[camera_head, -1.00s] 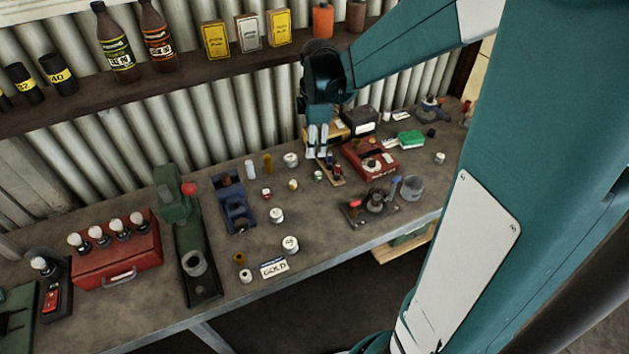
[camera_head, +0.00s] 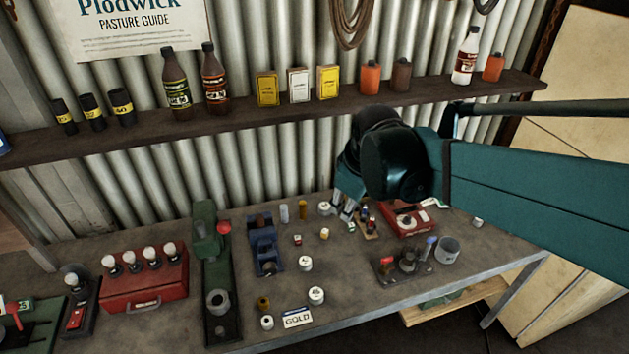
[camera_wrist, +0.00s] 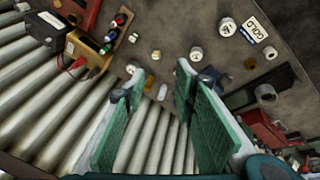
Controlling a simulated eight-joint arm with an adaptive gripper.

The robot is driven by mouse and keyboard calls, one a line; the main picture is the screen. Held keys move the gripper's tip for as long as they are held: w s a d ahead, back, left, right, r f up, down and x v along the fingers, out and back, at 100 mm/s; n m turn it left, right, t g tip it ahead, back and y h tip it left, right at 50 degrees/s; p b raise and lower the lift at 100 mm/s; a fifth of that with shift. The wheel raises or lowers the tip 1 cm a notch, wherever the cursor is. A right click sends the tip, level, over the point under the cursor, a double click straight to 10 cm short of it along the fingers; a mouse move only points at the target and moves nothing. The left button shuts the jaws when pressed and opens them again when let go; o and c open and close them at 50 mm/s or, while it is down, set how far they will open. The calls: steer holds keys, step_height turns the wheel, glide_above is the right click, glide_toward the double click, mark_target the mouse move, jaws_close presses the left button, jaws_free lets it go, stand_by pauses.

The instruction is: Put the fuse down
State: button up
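My gripper (camera_head: 343,206) hangs over the back of the bench near the corrugated wall. In the wrist view its two green-padded fingers (camera_wrist: 155,86) are apart, and I see nothing gripped between them. An amber cylinder (camera_wrist: 150,79) and a pale cylinder (camera_wrist: 162,92) appear in the gap, standing on the bench beyond the fingertips. The head view shows the same pale cylinder (camera_head: 284,213) and amber cylinder (camera_head: 303,209) left of the gripper. Small capped pieces (camera_head: 297,239) (camera_head: 325,234) stand nearby. I cannot tell which piece is the fuse.
A blue vise-like tool (camera_head: 265,247), green press (camera_head: 212,260) and red box of bulbs (camera_head: 145,280) stand at left. A GOLD card (camera_head: 298,318) lies at the front. A small rack (camera_head: 366,223) and red device (camera_head: 407,221) sit right of the gripper. A shelf (camera_head: 230,131) runs above.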

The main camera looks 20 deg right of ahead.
steer(key=s+a+r+m+t, duration=0.1)
steer(key=s+a+m+t, duration=0.2)
steer(key=s+m, duration=0.4)
steer(key=shift+s+a+r, duration=0.2)
steer(key=shift+s+a, duration=0.45)
steer(key=shift+s, duration=1.5)
stand_by(5.2)
